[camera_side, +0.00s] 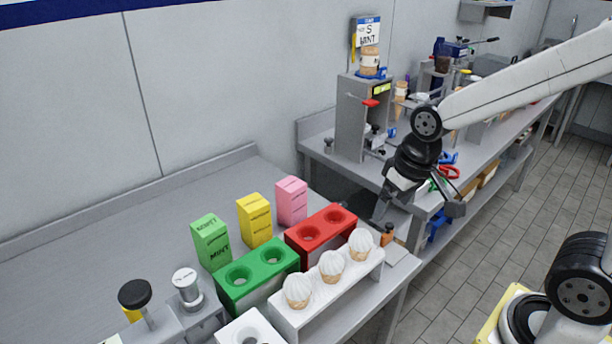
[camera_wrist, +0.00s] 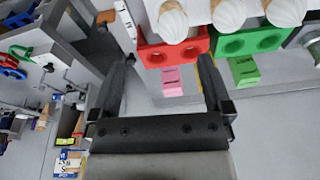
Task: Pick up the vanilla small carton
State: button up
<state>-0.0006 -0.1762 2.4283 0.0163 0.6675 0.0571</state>
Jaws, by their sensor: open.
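Three small cartons stand upright in a row on the grey counter. The yellow carton (camera_side: 255,220), by colour likely the vanilla one, is in the middle; its print is too small to read. The green carton (camera_side: 211,242) reads mint, and the pink carton (camera_side: 292,201) is at the right. My gripper (camera_side: 418,208) is open and empty, to the right of the cartons and apart from them. In the wrist view the pink carton (camera_wrist: 172,80) shows between the fingers and the green carton (camera_wrist: 244,71) beyond the right finger.
A red holder (camera_side: 322,233) and a green holder (camera_side: 258,274) stand in front of the cartons. A white rack (camera_side: 318,297) with three white-topped cones is nearer. A dispenser (camera_side: 356,118) stands on the back counter. Counter behind and left of the cartons is clear.

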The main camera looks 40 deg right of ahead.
jog(key=w+a+r+m+g+y, duration=0.1)
jog(key=w+a+r+m+y, duration=0.15)
jog(key=w+m, duration=0.95)
jog(key=m+g+y, duration=0.1)
jog(key=m+y, duration=0.1)
jog(key=m, duration=0.4)
send_near(254, 202)
jog(key=x, duration=0.3)
jog(key=shift+w, duration=0.35)
jog(key=shift+x, duration=3.9)
jog(key=shift+s, duration=0.25)
grip_shut()
